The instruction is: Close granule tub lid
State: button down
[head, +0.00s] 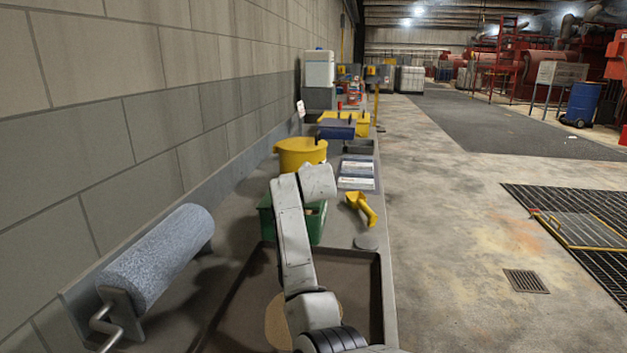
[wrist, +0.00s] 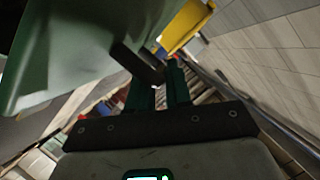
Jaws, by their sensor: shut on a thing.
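In the wrist view my gripper (wrist: 158,92) has its green-tipped fingers shut on a dark bar-like handle (wrist: 136,62). The handle meets a large dull green surface (wrist: 70,45) at upper left; I cannot tell whether this is the lid or a tub wall. In the head view a green tub (head: 315,228) stands on the bench, partly hidden behind my arm. My gripper is hidden in the head view.
A round yellow bucket (head: 299,155) stands by the wall. A yellow scoop (head: 362,207) and a grey disc (head: 366,242) lie at the bench's right edge. A grey roller (head: 160,255) is at near left. A shallow tray (head: 360,285) lies in front. The floor to the right is open.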

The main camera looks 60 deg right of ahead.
jog(key=shift+w+a+f, duration=0.15)
jog(key=c, duration=1.1)
grip_release()
jog(key=shift+r, duration=0.2)
jog(key=shift+r+p, duration=0.3)
notch_tip(320, 180, up, 3)
jog(key=p, duration=0.3)
jog(key=shift+a+r, duration=0.15)
jog(key=shift+r, duration=0.05)
jog(key=shift+s+a+r+p, duration=1.15)
jog(key=shift+s+r+p, duration=0.3)
jog(key=shift+s+p, duration=0.5)
jog(key=shift+s+a+r+p, duration=1.2)
jog(key=shift+s+r+p, duration=0.25)
jog(key=shift+s+p, duration=0.5)
jog(key=shift+s+a+r+p, duration=1.15)
jog(key=shift+s+r+p, duration=0.3)
jog(key=shift+s+p, duration=0.5)
